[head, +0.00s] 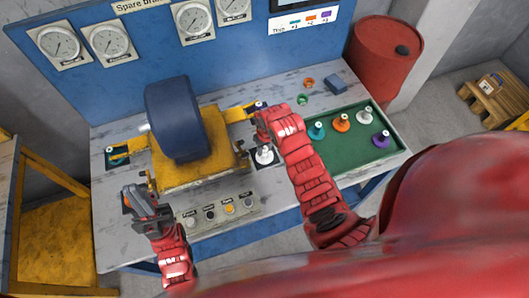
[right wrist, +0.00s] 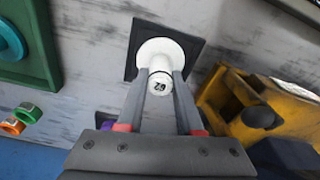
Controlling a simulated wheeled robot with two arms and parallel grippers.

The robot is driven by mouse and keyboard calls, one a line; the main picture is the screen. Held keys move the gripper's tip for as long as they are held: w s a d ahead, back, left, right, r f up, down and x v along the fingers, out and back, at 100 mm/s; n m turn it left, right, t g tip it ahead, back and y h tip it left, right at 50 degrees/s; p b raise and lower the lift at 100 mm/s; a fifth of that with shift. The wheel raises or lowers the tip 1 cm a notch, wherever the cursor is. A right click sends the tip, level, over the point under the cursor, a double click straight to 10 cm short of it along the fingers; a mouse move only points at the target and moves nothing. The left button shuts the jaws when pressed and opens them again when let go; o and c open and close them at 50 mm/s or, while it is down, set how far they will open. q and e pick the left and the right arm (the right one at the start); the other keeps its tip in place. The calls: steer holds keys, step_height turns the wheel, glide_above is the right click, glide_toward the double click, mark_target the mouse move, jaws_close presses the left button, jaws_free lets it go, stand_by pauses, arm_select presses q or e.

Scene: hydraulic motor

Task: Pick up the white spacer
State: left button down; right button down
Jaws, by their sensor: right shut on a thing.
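A white spacer (head: 264,156) stands on a dark square pad on the bench, right of the yellow fixture. In the right wrist view this white spacer (right wrist: 161,62) has a wide round flange and a narrower marked top. My right gripper (right wrist: 159,78) is shut on its top, one finger on each side. In the head view my right gripper (head: 262,138) is partly hidden by its own arm. A second white spacer (head: 365,116) stands in the green tray (head: 345,163). My left gripper (head: 146,208) is at the bench's left front; its finger gap is unclear.
The yellow fixture (head: 192,172) carries a large dark blue block (head: 178,118). Teal (head: 317,130), orange (head: 342,122) and purple (head: 381,138) spacers stand in the tray. A button panel (head: 211,212) lies at the front. A red barrel (head: 386,58) stands behind right.

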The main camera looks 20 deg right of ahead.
mark_target(267, 150)
steer(key=shift+r, duration=0.15)
steer(key=shift+w+r+b, duration=0.1)
steer(key=shift+r+b, duration=0.5)
steer(key=shift+b, duration=0.05)
steer(key=shift+r+b, duration=0.55)
steer(key=shift+r, duration=0.15)
steer(key=s, duration=0.2)
steer(key=shift+s+d+r+b, duration=0.1)
steer(key=shift+s+r+b, duration=0.15)
steer(key=shift+s+b, duration=0.15)
steer(key=s+r+p, duration=0.1)
steer(key=s+p, duration=0.3)
steer(key=s, duration=0.9)
steer(key=shift+s+d+r, duration=0.2)
steer(key=shift+d+r, duration=0.05)
steer(key=shift+r, duration=0.05)
